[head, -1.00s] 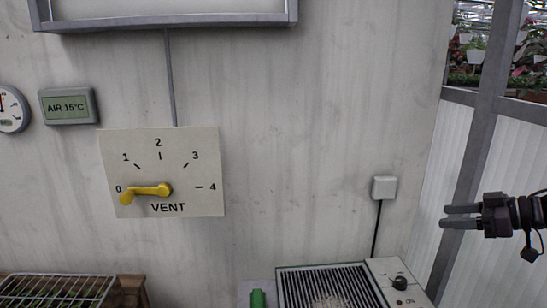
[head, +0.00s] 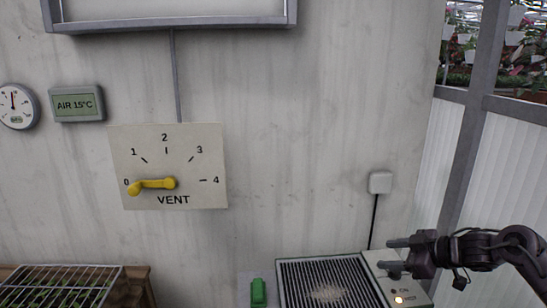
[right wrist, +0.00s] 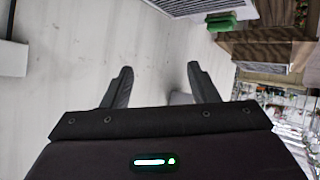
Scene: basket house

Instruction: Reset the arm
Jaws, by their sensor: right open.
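My right gripper (head: 388,254) comes in from the right edge of the head view, in front of the grey-topped unit's right end. Its two fingers point left, apart, with nothing visible between them. In the right wrist view the fingers (right wrist: 160,72) are also spread and empty, with pale wall behind them. My right arm (head: 490,245) is bent and stretches to the right edge. My left gripper is out of view.
A vent panel (head: 205,140) on the wall has its yellow lever (head: 155,185) at 0. A grilled unit (head: 325,283) with a lit lamp (head: 398,300) stands low, beside a green object (head: 258,291). A wire rack (head: 60,285) is lower left.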

